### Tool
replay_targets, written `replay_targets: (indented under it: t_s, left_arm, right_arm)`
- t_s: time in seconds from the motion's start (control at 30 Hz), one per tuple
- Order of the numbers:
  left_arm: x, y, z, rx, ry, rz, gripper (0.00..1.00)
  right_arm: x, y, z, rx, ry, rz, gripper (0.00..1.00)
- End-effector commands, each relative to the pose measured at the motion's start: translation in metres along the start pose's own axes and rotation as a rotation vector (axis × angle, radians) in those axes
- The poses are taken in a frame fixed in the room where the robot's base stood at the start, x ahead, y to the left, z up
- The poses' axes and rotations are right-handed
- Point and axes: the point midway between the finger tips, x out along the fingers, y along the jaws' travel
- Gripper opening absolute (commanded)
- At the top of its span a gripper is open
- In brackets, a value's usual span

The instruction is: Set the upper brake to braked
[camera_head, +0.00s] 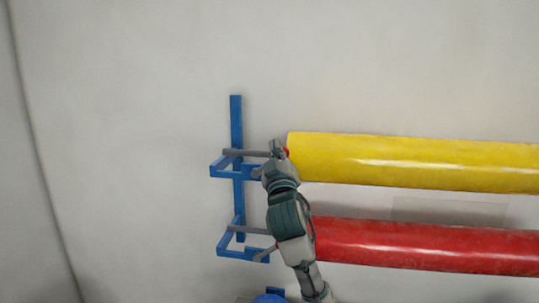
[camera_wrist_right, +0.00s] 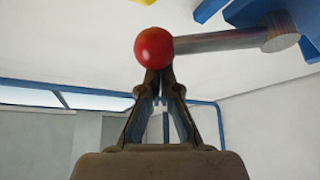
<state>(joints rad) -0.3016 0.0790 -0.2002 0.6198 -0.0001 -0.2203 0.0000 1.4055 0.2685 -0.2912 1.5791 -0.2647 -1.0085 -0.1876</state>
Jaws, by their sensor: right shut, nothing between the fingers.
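The upper brake shows as a grey lever (camera_wrist_right: 215,41) with a red ball knob (camera_wrist_right: 153,48) in the right wrist view. In the head view only a bit of the red knob (camera_head: 287,151) shows, by the left end of the yellow roll (camera_head: 410,162). My right gripper (camera_head: 277,148) is at the upper blue bracket (camera_head: 222,166), right beside the knob. In the right wrist view its fingers (camera_wrist_right: 158,76) are shut and empty, with their tips at the knob's lower edge. Whether they touch it I cannot tell. My left gripper is not in view.
A red roll (camera_head: 420,246) lies below the yellow one, by a lower blue bracket (camera_head: 228,245). Both brackets sit on a blue upright post (camera_head: 236,120) against a pale wall. My right arm crosses in front of the lower bracket and roll end. The wall at left is clear.

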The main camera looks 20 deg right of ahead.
Motion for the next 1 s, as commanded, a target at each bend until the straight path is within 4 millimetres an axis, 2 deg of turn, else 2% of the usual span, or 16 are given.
replay_targets:
  t_s: [0.23, 0.77, 0.87, 1.0]
  left_arm:
    - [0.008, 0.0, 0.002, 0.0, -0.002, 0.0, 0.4]
    - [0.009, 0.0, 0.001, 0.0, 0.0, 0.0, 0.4]
    - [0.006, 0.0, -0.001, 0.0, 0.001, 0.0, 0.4]
    - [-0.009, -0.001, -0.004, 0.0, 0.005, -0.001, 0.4]
  right_arm:
    - [-0.004, 0.002, 0.007, 0.057, -0.003, 0.034, 0.0]
    - [-0.003, 0.003, 0.009, 0.068, -0.006, 0.041, 0.0]
    - [-0.001, 0.004, 0.008, 0.068, -0.007, 0.04, 0.0]
    - [0.009, 0.011, -0.001, 0.067, -0.006, 0.041, 0.0]
